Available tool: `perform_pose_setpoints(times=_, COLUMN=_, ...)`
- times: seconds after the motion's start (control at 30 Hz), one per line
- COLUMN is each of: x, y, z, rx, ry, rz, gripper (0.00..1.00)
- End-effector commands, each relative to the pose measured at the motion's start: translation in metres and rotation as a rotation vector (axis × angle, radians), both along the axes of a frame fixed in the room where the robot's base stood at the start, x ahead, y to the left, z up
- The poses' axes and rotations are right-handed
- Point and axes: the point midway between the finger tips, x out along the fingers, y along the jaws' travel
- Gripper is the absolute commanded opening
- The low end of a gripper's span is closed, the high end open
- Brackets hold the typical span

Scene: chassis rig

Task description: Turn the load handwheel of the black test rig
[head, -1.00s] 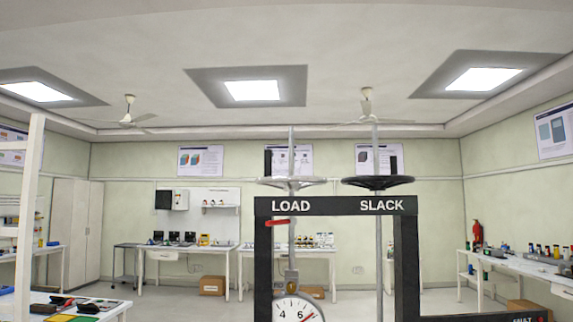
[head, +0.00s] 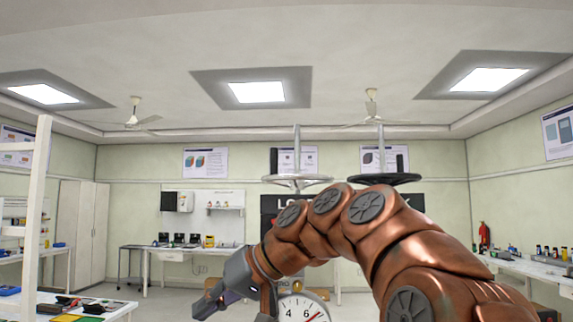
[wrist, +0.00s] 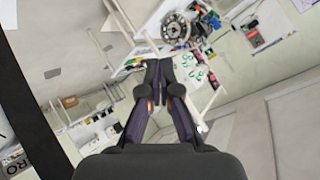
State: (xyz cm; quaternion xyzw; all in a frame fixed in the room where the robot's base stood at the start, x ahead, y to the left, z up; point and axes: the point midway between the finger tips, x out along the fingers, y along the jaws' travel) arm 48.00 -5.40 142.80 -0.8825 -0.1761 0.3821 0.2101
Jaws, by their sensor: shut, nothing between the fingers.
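The load handwheel (head: 297,182) is the pale metal wheel on a vertical rod above the left of the black test rig (head: 268,204). It has an upright dark grip at its left edge. My gripper (head: 208,302) is low and left of the rig in the head view, below the wheel and apart from it. In the wrist view my gripper (wrist: 158,66) is shut, its fingertips together with nothing between them. My arm hides most of the rig's top bar and lettering. I cannot make out the load handwheel in the wrist view.
The black slack handwheel (head: 388,179) stands to the right of the load one. A round gauge (head: 300,308) shows under the bar. A white shelf frame (head: 38,220) is at left, with benches along the walls. Open floor lies between.

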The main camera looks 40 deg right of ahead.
Motion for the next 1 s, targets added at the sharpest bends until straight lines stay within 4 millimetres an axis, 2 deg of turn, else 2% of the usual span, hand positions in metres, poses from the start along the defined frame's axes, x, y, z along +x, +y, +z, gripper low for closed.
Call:
perform_pose_setpoints(times=0.03, x=0.005, y=-0.016, z=0.02, rx=0.005, ry=-0.055, rz=-0.014, gripper=0.0)
perform_pose_setpoints(times=0.1, x=0.007, y=-0.035, z=0.047, rx=0.01, ry=-0.127, rz=-0.026, gripper=0.0)
perform_pose_setpoints(times=0.27, x=-0.001, y=-0.08, z=0.107, rx=-0.005, ry=-0.296, rz=-0.054, gripper=0.0)
perform_pose_setpoints(times=0.4, x=-0.019, y=-0.118, z=0.155, rx=-0.047, ry=-0.444, rz=-0.085, gripper=0.0)
perform_pose_setpoints(times=0.47, x=-0.029, y=-0.135, z=0.172, rx=-0.069, ry=-0.501, rz=-0.098, gripper=0.0)
perform_pose_setpoints(times=0.6, x=-0.06, y=-0.165, z=0.21, rx=-0.15, ry=-0.633, rz=-0.127, gripper=0.0)
perform_pose_setpoints(times=0.8, x=-0.102, y=-0.193, z=0.245, rx=-0.271, ry=-0.769, rz=-0.162, gripper=0.0)
perform_pose_setpoints(times=1.0, x=-0.123, y=-0.202, z=0.257, rx=-0.341, ry=-0.825, rz=-0.173, gripper=0.0)
